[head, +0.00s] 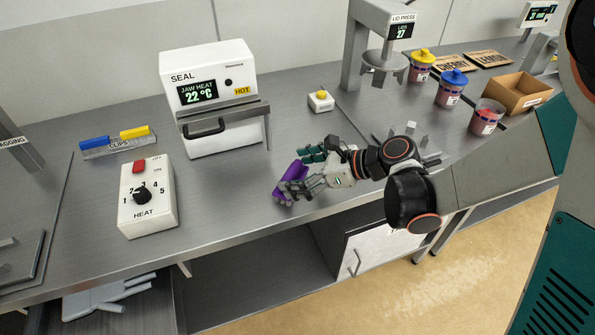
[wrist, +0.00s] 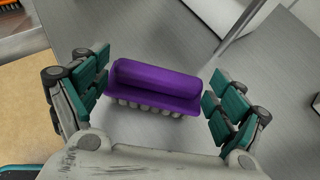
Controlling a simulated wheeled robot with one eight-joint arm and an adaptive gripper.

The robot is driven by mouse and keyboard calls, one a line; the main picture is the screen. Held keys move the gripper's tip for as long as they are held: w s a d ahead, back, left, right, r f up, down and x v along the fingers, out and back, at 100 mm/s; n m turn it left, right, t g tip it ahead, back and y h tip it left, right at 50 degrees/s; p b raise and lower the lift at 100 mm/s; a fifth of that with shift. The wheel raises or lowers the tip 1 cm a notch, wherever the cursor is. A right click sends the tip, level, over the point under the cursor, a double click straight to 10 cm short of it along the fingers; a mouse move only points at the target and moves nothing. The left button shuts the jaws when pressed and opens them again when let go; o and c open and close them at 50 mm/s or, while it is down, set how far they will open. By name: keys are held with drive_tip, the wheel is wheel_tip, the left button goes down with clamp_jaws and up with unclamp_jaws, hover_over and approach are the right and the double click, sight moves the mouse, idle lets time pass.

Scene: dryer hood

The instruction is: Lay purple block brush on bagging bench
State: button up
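The purple block brush (head: 290,178) is at the front edge of the metal bench, right of the heat control box. In the wrist view the brush (wrist: 155,82) shows a purple back and a row of pale bristles along its lower side. My gripper (head: 304,173) is at the brush, its teal-padded fingers spread on either side of it. The wrist view shows a gap at the right finger; whether the left finger touches is unclear. The bagging bench (head: 38,175), with a BAGGING sign, is at the far left, partly cut off by the frame.
A small yellow-button box (head: 320,99) is behind my gripper. The lid press (head: 385,40), lidded tubs and a cardboard box (head: 518,93) are right.

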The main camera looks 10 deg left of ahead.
idle(0.4)
drive_tip(key=shift+r, duration=0.15)
drive_tip(key=shift+d+r+p, duration=0.25)
drive_tip(key=shift+d+p, duration=0.05)
drive_tip(key=s+d+r+n+t+h+p, duration=0.1)
drive_tip(key=s+d+r+n+h, duration=0.3)
drive_tip(key=d, duration=0.6)
drive_tip(key=s+d+r+n+t+h+p, duration=0.1)
drive_tip(key=s+d+r+n+h, duration=0.3)
drive_tip(key=d+n, duration=0.5)
drive_tip(key=s+d+r+n+t+h+p, duration=0.1)
drive_tip(key=s+d+r+n+t+h, duration=0.2)
drive_tip(key=d, duration=0.7)
drive_tip(key=shift+s+d+r+n+h, duration=0.4)
drive_tip(key=shift+s+r+n, duration=0.6)
drive_tip(key=shift+s+n, duration=0.85)
drive_tip(key=shift+w+a, duration=0.1)
drive_tip(key=shift+w, duration=0.1)
